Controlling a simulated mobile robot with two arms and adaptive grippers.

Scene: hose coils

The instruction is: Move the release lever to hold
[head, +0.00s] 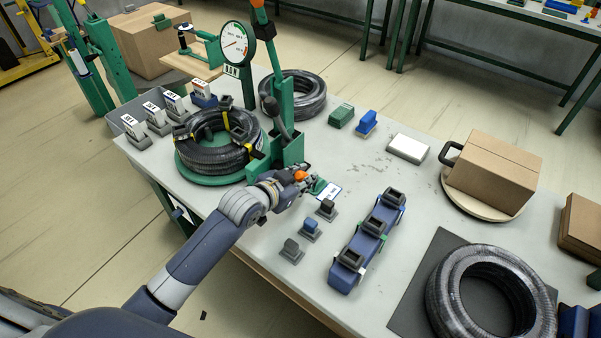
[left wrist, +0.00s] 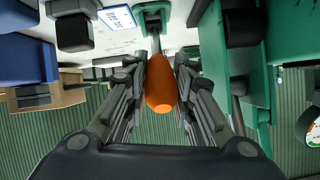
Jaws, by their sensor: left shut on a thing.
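My left gripper (head: 303,174) reaches in beside the green stand (head: 287,150) on the table. Its fingers are shut on an orange knob (head: 301,176), which I take to be the handle of the release lever. In the left wrist view the orange knob (left wrist: 161,85) sits between the two dark fingers (left wrist: 160,90). Its thin stem runs to a green bracket (left wrist: 152,16) on the table. A small white and blue label (left wrist: 117,17) lies beside the bracket; its text is too small to read. My right gripper is not in view.
A black hose coil (head: 218,150) and a dial gauge (head: 235,43) stand close by. Small grey blocks (head: 291,251) and a blue holder (head: 366,245) are to the right of my arm. A tall green post (head: 274,60) rises behind the gripper.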

